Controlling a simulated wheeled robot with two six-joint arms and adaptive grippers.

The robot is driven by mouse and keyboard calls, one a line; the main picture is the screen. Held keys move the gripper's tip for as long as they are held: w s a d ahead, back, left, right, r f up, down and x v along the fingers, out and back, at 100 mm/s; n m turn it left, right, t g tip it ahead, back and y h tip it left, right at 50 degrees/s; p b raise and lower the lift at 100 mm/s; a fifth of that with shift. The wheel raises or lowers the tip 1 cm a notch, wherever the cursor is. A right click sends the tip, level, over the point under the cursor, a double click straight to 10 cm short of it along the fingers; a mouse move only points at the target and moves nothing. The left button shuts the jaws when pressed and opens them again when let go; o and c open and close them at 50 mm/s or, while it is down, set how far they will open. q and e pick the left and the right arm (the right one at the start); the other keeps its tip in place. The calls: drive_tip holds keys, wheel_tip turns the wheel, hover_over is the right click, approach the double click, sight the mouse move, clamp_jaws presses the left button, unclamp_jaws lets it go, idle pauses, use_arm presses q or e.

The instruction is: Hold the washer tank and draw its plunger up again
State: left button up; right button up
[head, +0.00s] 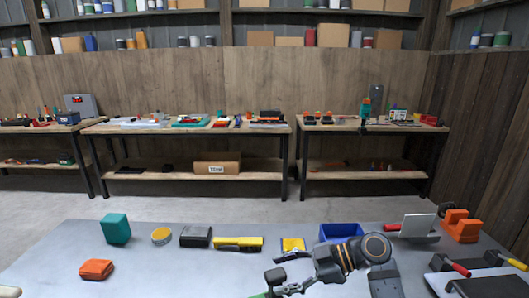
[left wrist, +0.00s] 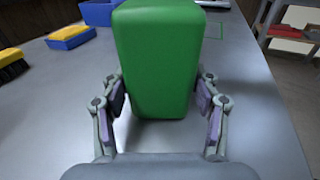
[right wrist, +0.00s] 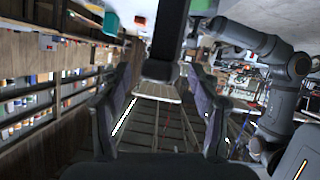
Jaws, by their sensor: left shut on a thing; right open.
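The washer tank is the green block (left wrist: 158,60) in the left wrist view, upright between the finger pads of my left gripper (left wrist: 160,105), which is shut on it. A sliver of green shows at the bottom edge of the head view. My right gripper (head: 277,281) is open near the bottom of the head view. In the right wrist view, a dark bar with a blocky end (right wrist: 158,70) shows between the open fingers of this gripper (right wrist: 160,95), apart from both pads. I cannot tell whether it is the plunger. The tank's top is cut off in the left wrist view.
On the grey table (head: 60,255) stand a teal block (head: 116,228), an orange block (head: 96,269), a yellow tin (head: 161,236), a black box (head: 195,236), a yellow brush (head: 238,243) and a blue bin (head: 341,231). Tools crowd the right side. The table's front left is mostly clear.

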drive_tip(key=v, duration=0.6)
idle(0.4)
